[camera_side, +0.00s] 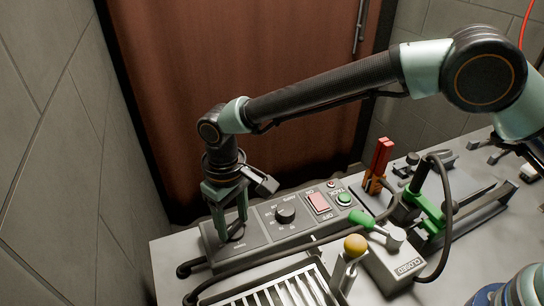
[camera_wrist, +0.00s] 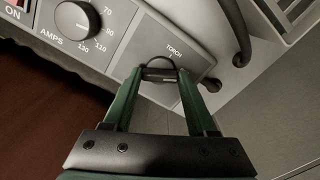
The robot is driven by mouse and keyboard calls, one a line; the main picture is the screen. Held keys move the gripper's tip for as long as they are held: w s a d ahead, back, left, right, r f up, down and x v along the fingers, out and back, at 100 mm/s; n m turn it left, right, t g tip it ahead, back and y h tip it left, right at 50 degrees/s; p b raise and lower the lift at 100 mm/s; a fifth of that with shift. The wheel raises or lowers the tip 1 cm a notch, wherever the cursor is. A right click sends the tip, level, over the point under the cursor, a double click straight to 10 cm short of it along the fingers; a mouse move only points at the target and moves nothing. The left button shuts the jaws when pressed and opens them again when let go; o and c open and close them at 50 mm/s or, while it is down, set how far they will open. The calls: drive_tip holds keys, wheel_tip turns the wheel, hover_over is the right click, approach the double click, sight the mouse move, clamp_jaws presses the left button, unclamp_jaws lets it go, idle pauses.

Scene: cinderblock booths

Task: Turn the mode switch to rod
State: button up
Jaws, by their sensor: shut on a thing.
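The mode switch (camera_wrist: 161,75) is a small dark knob on the end plate of a grey control panel (camera_side: 262,245). It is mostly hidden by the fingers. In the wrist view the word TORCH and a short tick stand just beyond it. I see no readable ROD label, and I cannot tell where the switch points. My gripper (camera_wrist: 160,73) has two green fingers shut on the switch from both sides. In the side view my gripper (camera_side: 237,234) reaches down to the left end of the panel.
An AMPS dial (camera_side: 285,215) and a red rocker switch (camera_side: 319,202) sit right of the gripper on the panel. A box with a green lever (camera_side: 367,223), a yellow-knobbed post (camera_side: 355,245) and a slatted grate (camera_side: 280,290) are nearby. A block wall (camera_side: 60,150) is close left.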

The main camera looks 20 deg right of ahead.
sight(233, 225)
drive_tip(key=shift+r, duration=0.15)
drive_tip(key=o, duration=1.4)
drive_tip(key=shift+c, duration=0.2)
wheel_tip(233, 225, up, 12)
